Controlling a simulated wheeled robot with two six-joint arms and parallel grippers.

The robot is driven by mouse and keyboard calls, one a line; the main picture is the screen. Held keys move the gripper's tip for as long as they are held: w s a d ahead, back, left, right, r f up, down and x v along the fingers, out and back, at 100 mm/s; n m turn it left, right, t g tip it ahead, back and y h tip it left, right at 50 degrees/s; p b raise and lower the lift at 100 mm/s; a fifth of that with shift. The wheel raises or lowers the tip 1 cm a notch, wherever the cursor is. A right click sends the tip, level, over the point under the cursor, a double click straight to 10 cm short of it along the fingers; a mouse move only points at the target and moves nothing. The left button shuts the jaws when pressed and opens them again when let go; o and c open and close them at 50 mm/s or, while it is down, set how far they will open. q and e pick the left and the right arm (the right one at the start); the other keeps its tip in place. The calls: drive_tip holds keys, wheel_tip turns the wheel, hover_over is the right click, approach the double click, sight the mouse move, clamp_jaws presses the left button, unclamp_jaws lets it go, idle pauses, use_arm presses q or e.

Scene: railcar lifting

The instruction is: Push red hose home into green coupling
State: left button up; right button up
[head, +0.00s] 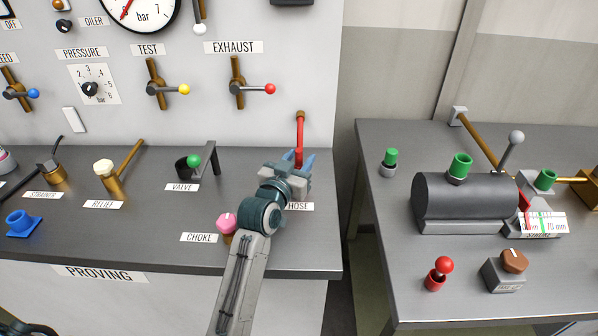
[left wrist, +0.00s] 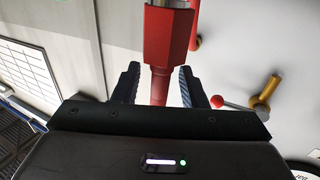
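The red hose (head: 300,134) stands upright at the right end of the left bench, behind the HOSE label. My left gripper (head: 297,160) is at its lower part. In the left wrist view the red hose (left wrist: 160,88) runs between the two fingers (left wrist: 159,86), with a gap on each side, so the gripper is open around it. Green ring-like fittings stand on the right bench: one on top of the dark tank (head: 460,165) and one at its right end (head: 546,180). I cannot tell which is the green coupling. My right gripper is not in view.
A green-capped fitting (head: 389,162), a red-knobbed part (head: 438,272) and a brown-knobbed box (head: 505,270) stand on the right bench. A gap separates the benches. The pink CHOKE knob (head: 227,223) is beside my left arm. The panel wall (head: 290,85) rises behind.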

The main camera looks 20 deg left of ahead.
use_arm(q)
drive_tip(key=shift+c, duration=0.5)
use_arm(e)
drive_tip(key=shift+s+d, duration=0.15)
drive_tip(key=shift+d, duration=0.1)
use_arm(q)
clamp_jaws()
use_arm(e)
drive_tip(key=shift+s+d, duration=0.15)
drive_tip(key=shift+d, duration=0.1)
use_arm(q)
drive_tip(key=shift+r, duration=0.15)
